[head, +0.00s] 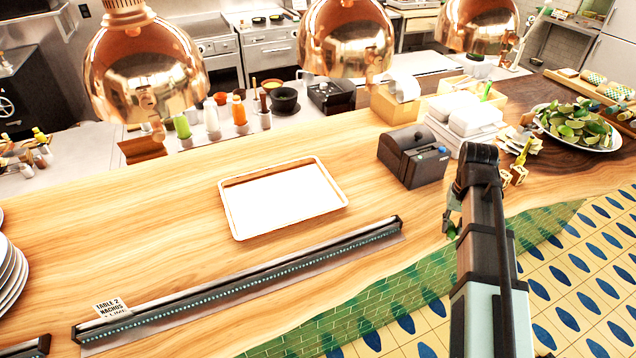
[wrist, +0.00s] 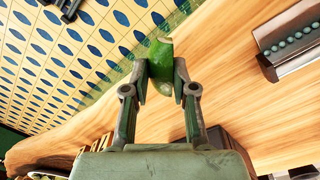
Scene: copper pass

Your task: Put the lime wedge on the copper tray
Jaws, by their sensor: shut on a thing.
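The lime wedge (wrist: 161,62) is green and sits between the fingertips of my gripper (wrist: 160,75) in the wrist view. My gripper is shut on it and holds it near the front edge of the wooden counter. In the head view my gripper (head: 450,228) shows only partly, behind my arm, with a bit of green at its tip. The copper tray (head: 233,222) is a shallow, empty rectangle with a coppery rim and bright floor. It lies flat on the counter, to the left of my gripper and apart from it.
A black printer (head: 412,157) stands between the tray and white takeaway boxes (head: 466,118). A plate of lime wedges (head: 578,127) is at the right. A ticket rail (head: 250,285) runs along the front. Copper heat lamps (head: 145,70) hang above. Bare counter surrounds the tray.

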